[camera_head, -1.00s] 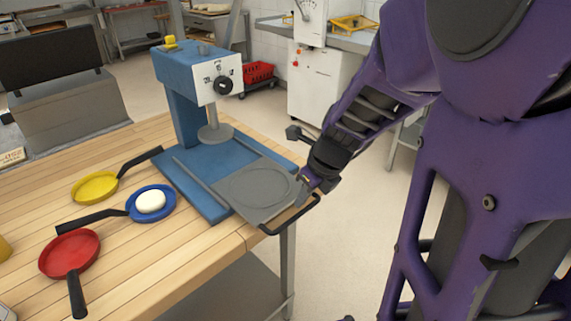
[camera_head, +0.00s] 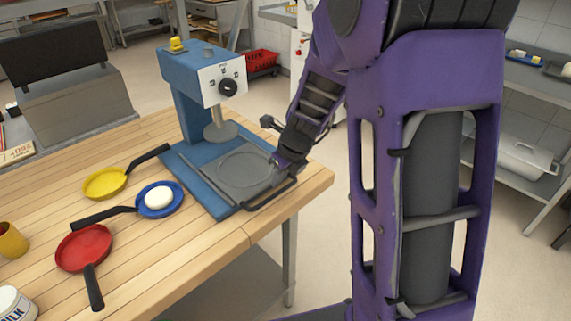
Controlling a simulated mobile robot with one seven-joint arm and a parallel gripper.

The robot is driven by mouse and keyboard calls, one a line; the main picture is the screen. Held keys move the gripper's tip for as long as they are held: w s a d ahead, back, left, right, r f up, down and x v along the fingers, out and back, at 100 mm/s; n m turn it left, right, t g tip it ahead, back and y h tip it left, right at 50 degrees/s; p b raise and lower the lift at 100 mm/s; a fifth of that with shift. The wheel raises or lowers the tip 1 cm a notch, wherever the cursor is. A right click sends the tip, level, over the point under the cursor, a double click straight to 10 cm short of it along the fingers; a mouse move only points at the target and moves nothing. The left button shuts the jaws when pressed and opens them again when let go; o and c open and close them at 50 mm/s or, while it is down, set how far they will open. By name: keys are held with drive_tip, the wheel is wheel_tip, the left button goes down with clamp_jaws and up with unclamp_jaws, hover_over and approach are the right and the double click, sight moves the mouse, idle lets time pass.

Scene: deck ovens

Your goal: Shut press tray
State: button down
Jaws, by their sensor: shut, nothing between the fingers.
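The blue press (camera_head: 188,100) stands on the wooden table, with its round plunger (camera_head: 220,131) raised above the base. Its grey press tray (camera_head: 236,182) lies on the blue base and sits partly under the plunger, with a round outline on top and a dark bar handle (camera_head: 262,200) at its front edge. My gripper (camera_head: 280,168) is shut and empty at the tray's front right, by the right end of the handle. I cannot tell whether the fingertips touch it, as my wrist partly hides them.
A blue pan (camera_head: 175,208) with a white dough ball (camera_head: 158,198), a yellow pan (camera_head: 104,184) and a red pan (camera_head: 83,248) lie left of the press. A yellow cup (camera_head: 12,241) and a milk can (camera_head: 14,303) stand at the left edge. The table front is clear.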

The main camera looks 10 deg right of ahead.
sight(252, 165)
drive_tip(key=w+a+p, duration=0.1)
drive_tip(key=w, duration=0.1)
drive_tip(key=w+a+p, duration=0.1)
drive_tip(key=w+a, duration=0.1)
drive_tip(key=w, duration=0.1)
drive_tip(key=w+a+p, duration=0.1)
drive_tip(key=w, duration=0.1)
drive_tip(key=shift+w+a, duration=0.25)
drive_tip(key=shift+w, duration=0.15)
drive_tip(key=shift+w+a+r, duration=0.1)
drive_tip(key=shift+w, duration=0.1)
